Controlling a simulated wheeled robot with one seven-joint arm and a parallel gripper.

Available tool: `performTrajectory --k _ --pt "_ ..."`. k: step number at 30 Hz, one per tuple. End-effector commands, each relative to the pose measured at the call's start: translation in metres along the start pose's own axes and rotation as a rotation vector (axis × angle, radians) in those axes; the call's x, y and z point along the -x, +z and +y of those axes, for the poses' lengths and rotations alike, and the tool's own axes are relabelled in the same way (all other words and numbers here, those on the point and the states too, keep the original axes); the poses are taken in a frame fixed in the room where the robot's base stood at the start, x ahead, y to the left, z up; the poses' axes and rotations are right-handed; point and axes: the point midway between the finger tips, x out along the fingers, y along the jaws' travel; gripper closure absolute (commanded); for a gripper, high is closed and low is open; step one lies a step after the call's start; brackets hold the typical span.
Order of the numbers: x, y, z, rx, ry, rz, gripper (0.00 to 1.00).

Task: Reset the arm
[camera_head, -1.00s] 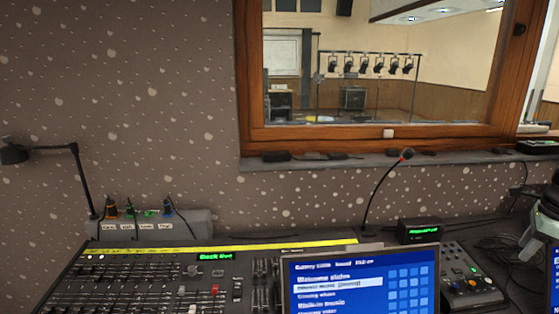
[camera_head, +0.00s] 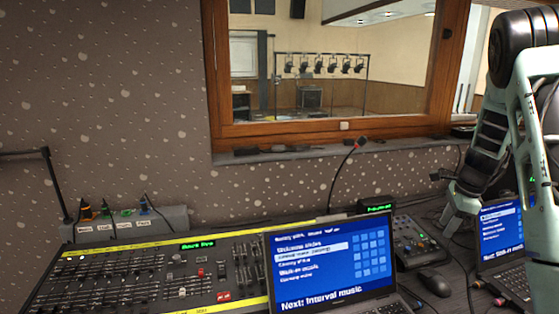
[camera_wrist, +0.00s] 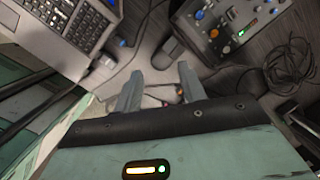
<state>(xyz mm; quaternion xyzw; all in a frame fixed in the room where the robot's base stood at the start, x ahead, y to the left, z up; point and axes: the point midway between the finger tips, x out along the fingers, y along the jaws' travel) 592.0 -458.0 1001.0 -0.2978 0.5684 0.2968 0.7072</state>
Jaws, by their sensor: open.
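My arm shows at the right of the head view, bent, with my gripper (camera_head: 452,212) low and pointing down over the desk near the second laptop. In the wrist view my gripper (camera_wrist: 158,82) has its two fingers apart with nothing between them but the desk and some cables below. The lighting desk (camera_head: 150,268) with its rows of faders lies at the lower left of the head view, well away from my gripper.
A laptop (camera_head: 330,262) stands in front of the lighting desk. A second laptop (camera_head: 500,235) is at the right. Near my gripper are a mouse (camera_head: 435,283), a small control box (camera_head: 415,243), a gooseneck microphone (camera_head: 345,185) and a coiled cable (camera_wrist: 290,65).

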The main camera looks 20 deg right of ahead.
Motion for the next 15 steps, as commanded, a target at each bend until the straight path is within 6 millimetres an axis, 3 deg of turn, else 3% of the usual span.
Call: performTrajectory --k 5,10,13,15 --pt "0.001 0.051 0.015 0.168 0.021 -0.026 0.59" --pt "0.003 0.115 0.043 0.407 0.050 -0.058 0.59" --pt "0.007 0.164 0.074 0.615 0.073 -0.083 0.59" --pt "0.011 0.204 0.106 0.805 0.092 -0.105 0.59"
